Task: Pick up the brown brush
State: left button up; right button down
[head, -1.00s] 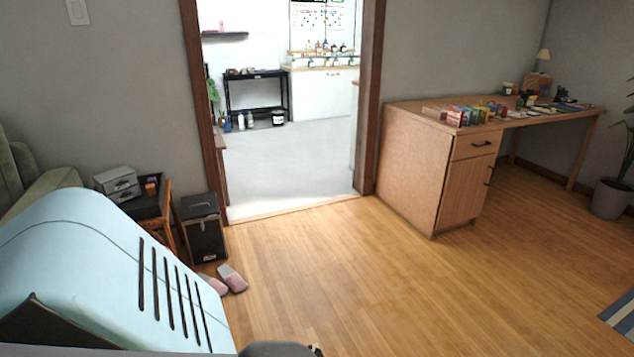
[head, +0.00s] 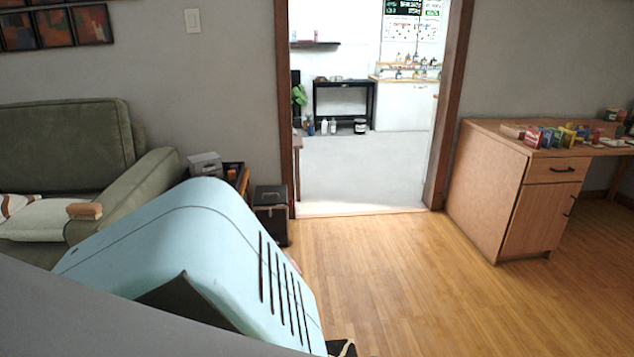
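A small brown block-shaped object (head: 85,210), which looks like the brown brush, lies at the left of the head view. It is on or beside the front of the armrest of the green sofa (head: 140,190), close to a pale cloth or cushion (head: 40,220) on the seat. It is small, so its details are hard to make out. My pale blue arm link fills the lower left and hides part of the sofa. I can make out neither gripper in the view.
A small side table with grey boxes (head: 205,164) and a black case (head: 270,213) stand between the sofa and the open doorway. A wooden desk (head: 487,190) with several colourful items stands at the right. The wooden floor (head: 390,270) between is clear.

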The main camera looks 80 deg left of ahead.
aim_at(78, 211)
jog(key=l+u, duration=0.15)
jog(key=u, duration=3.7)
